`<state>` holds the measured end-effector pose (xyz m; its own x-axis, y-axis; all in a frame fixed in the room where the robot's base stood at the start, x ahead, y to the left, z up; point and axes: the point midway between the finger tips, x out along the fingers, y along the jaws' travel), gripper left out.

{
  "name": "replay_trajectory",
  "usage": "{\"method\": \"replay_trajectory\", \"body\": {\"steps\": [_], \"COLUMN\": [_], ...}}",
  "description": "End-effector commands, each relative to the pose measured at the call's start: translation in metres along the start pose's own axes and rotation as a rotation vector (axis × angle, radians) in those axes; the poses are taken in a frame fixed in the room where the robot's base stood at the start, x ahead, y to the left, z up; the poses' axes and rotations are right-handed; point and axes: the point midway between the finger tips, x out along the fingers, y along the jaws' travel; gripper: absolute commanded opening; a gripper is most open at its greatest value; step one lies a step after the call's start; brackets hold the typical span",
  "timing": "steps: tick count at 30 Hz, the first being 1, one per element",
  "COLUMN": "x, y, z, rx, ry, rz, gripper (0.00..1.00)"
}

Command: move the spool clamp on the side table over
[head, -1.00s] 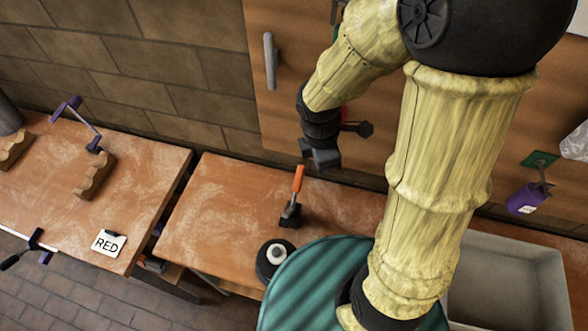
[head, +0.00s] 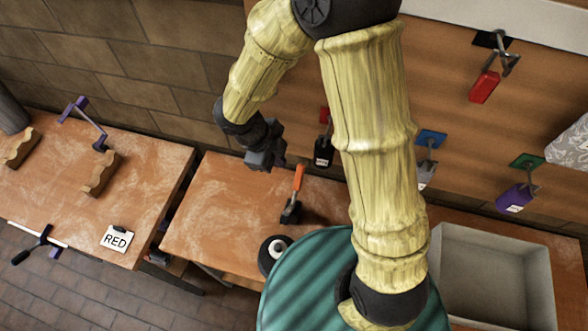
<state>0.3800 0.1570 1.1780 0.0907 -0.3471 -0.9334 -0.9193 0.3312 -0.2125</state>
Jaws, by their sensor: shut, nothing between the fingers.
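An orange-handled clamp (head: 292,204) with a dark base stands on the middle wooden table (head: 222,200). Purple-and-dark clamps are at the left table: one (head: 85,120) at its back and one (head: 36,243) at its front edge. I cannot tell which of these is called the spool clamp. My gripper (head: 267,160) is shut and empty, raised above the back of the middle table, up and to the left of the orange handle and apart from it. My arm hides part of the table's right side.
A black disc with a white centre (head: 276,250) sits near the front of the middle table. A grey bin (head: 490,275) stands at right. Coloured items hang on the back board.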

Motion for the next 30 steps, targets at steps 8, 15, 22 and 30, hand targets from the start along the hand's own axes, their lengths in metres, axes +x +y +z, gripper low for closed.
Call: {"method": "replay_trajectory", "body": {"steps": [8,15,22,30], "x": [-0.001,0.005,0.034,0.082], "y": [0.001,0.001,0.002,0.001], "z": [0.003,0.003,0.002,0.002], "rx": [-0.067,-0.065,-0.066,-0.066], "ry": [0.001,0.002,0.005,0.005], "rz": [-0.007,-0.006,-0.004,-0.004], "gripper": [0.0,0.0,0.0,0.0]}}
